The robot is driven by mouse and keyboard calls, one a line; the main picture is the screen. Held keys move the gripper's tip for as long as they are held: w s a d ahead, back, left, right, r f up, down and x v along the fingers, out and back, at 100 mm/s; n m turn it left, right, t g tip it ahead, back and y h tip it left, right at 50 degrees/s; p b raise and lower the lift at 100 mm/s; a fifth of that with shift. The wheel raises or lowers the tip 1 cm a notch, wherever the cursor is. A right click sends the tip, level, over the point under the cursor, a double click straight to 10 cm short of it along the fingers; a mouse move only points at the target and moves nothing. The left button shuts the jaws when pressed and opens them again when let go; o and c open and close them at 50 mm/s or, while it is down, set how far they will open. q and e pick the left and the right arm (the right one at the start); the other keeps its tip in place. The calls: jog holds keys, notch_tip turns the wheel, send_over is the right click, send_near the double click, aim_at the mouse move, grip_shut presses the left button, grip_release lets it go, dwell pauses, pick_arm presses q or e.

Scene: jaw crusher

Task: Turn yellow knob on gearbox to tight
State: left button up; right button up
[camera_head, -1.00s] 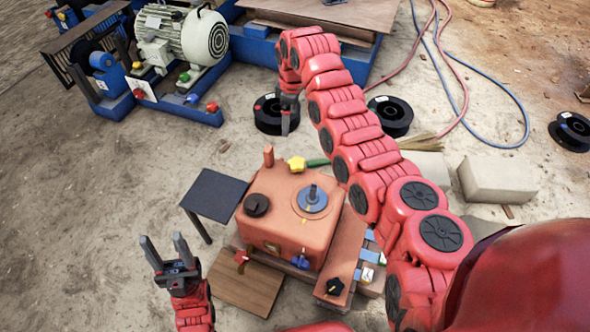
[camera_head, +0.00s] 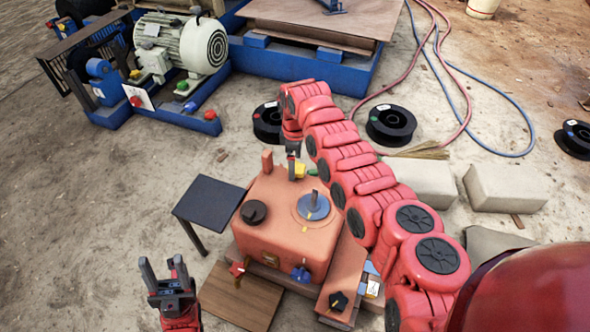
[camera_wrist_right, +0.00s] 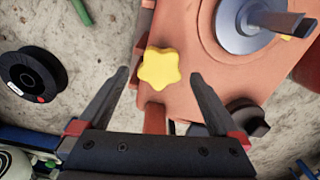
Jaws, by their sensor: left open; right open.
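The orange gearbox (camera_head: 290,222) stands on the ground in the middle of the head view. Its yellow star-shaped knob (camera_head: 300,171) is at the far edge, partly hidden by my right gripper (camera_head: 292,168). In the right wrist view the yellow knob (camera_wrist_right: 161,69) lies between the two spread fingers of my right gripper (camera_wrist_right: 158,78), apart from both. The right gripper is open and points down over the knob. My left gripper (camera_head: 161,271) is open and empty, left of the gearbox and clear of it.
A black knob (camera_head: 254,212) and a grey disc with a handle (camera_head: 313,205) sit on the gearbox top. A small dark table (camera_head: 208,203) stands on its left. Black spools (camera_head: 391,122) and concrete blocks (camera_head: 505,187) lie around. A motor (camera_head: 184,45) stands at the back left.

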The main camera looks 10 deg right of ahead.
jog(key=shift+f, duration=0.9)
jog(key=c, duration=1.4)
jog(key=shift+r, duration=0.1)
